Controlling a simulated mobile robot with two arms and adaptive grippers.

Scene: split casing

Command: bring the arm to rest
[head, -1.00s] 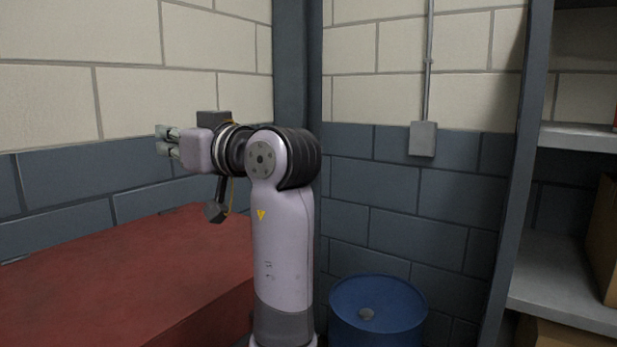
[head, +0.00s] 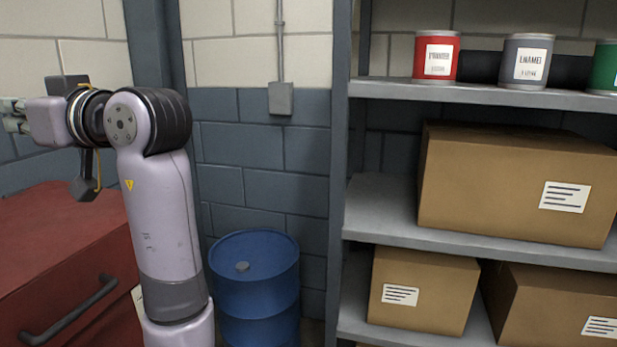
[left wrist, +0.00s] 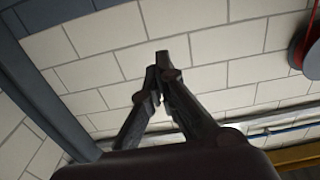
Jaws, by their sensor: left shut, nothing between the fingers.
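My left arm stands upright at the left of the head view, bent at its top joint so that the wrist points left. My left gripper (head: 14,115) is at the left edge of that view, above the level of the red cabinet top. In the left wrist view its fingers (left wrist: 158,72) meet at the tips, shut with nothing between them, against a pale block wall. My right gripper shows in neither view.
A red cabinet (head: 60,235) with a dark handle stands below the left arm. A blue drum (head: 255,290) is right of the arm. A grey shelf unit (head: 385,215) at the right holds cardboard boxes (head: 500,185) and paint cans (head: 437,57).

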